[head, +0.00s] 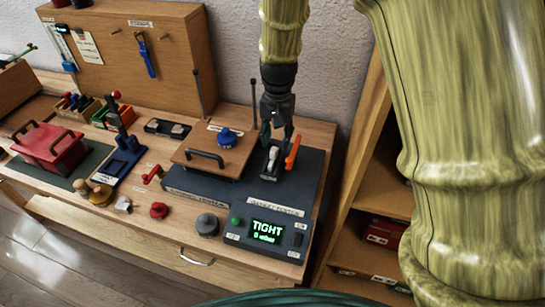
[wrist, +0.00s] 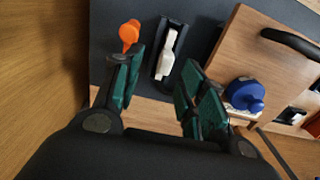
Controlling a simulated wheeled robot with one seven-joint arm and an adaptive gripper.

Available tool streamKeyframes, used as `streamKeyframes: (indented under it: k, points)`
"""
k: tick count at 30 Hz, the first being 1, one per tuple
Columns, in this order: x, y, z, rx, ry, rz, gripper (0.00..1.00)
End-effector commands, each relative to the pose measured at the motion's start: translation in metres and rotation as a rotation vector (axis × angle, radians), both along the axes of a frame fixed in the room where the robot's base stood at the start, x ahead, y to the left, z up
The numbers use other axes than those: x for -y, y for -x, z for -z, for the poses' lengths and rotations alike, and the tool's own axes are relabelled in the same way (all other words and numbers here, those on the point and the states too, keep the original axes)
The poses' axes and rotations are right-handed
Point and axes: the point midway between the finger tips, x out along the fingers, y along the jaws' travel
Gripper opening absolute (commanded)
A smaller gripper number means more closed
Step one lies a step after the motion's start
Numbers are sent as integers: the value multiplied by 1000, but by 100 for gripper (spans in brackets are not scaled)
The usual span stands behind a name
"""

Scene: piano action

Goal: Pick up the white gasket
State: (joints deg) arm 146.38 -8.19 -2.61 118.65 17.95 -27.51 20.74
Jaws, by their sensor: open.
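A small white piece, which looks like the white gasket (head: 271,158), sits in a narrow black holder on the dark panel of the bench. In the wrist view the white gasket (wrist: 166,54) stands in the black holder (wrist: 158,79), long side up the picture. My gripper (head: 276,133) is just above it in the head view, pointing down. In the wrist view my gripper (wrist: 158,85) is open, its green-padded fingers apart, with nothing between the pads. The gasket lies beyond the fingertips, roughly in line with the gap. Whether a finger touches the holder I cannot tell.
An orange lever (head: 292,152) stands close right of the holder; it also shows in the wrist view (wrist: 129,35). A wooden lid (head: 205,160) with a dark handle and blue knob (wrist: 244,94) lies on the other side. A display (head: 268,232) reads "TIGHT".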

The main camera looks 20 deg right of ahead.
Motion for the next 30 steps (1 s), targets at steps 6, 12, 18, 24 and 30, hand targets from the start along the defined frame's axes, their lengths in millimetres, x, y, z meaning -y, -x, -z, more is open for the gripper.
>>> streamKeyframes:
  k: [6, 12, 18, 24, 30]
  points:
    - [-2, -21, 22, -19, 0, -3, 41]
    - [-3, -23, 35, -27, -1, -1, 41]
    - [-7, -17, 54, -23, -1, -2, 41]
    - [-7, -22, 72, -25, -1, -4, 41]
    - [-6, -21, 77, -25, -1, -2, 41]
